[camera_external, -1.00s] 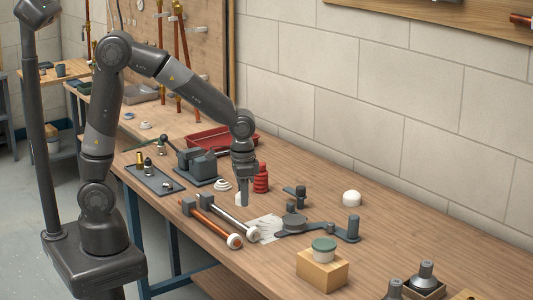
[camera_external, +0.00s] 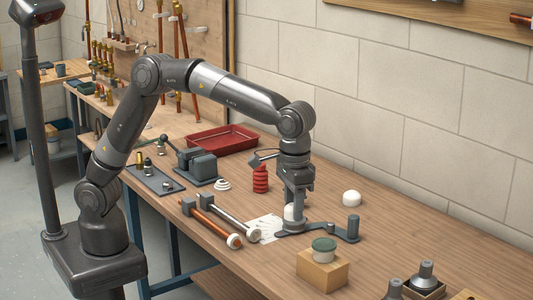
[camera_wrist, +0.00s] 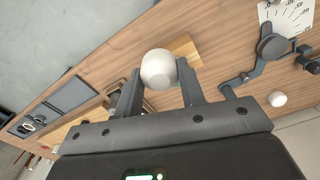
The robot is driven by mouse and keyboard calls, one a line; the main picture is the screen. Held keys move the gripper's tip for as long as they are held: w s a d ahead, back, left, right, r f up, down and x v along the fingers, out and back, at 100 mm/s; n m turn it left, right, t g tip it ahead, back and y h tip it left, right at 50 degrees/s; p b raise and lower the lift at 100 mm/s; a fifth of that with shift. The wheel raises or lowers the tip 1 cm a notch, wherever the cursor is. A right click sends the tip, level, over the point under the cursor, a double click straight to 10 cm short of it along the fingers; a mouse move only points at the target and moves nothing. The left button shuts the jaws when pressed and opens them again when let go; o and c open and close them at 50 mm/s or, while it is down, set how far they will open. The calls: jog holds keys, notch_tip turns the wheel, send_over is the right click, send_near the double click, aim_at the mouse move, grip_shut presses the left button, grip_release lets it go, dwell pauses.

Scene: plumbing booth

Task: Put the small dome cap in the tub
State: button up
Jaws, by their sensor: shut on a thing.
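My gripper (camera_external: 292,208) is shut on a small white dome cap (camera_external: 289,213). In the wrist view the cap (camera_wrist: 158,68) sits between the two fingertips. It is held above the table, in front of the dark grey fixture arm as seen from outside. A small pale tub with a green top (camera_external: 324,245) stands on a wooden block (camera_external: 322,270), to the right of and nearer than my gripper. I cannot tell if the green is a lid or contents. In the wrist view the block (camera_wrist: 186,46) shows partly behind the cap, and the tub is hidden.
Another white dome (camera_external: 352,198) rests on the table to the right. A grey fixture (camera_external: 345,234) with an upright post lies beside my gripper. A red ribbed piece (camera_external: 261,180), a red tray (camera_external: 222,139), pipes (camera_external: 213,226) and grey fittings (camera_external: 426,277) stand around.

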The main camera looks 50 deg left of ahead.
jog(key=s+d, duration=0.2)
send_over(325, 242)
notch_tip(325, 242, down, 6)
jog(key=shift+d+r, duration=0.1)
jog(key=shift+f, duration=2.05)
jog(key=shift+f, duration=0.1)
jog(key=o, duration=1)
jog(key=shift+c, duration=0.2)
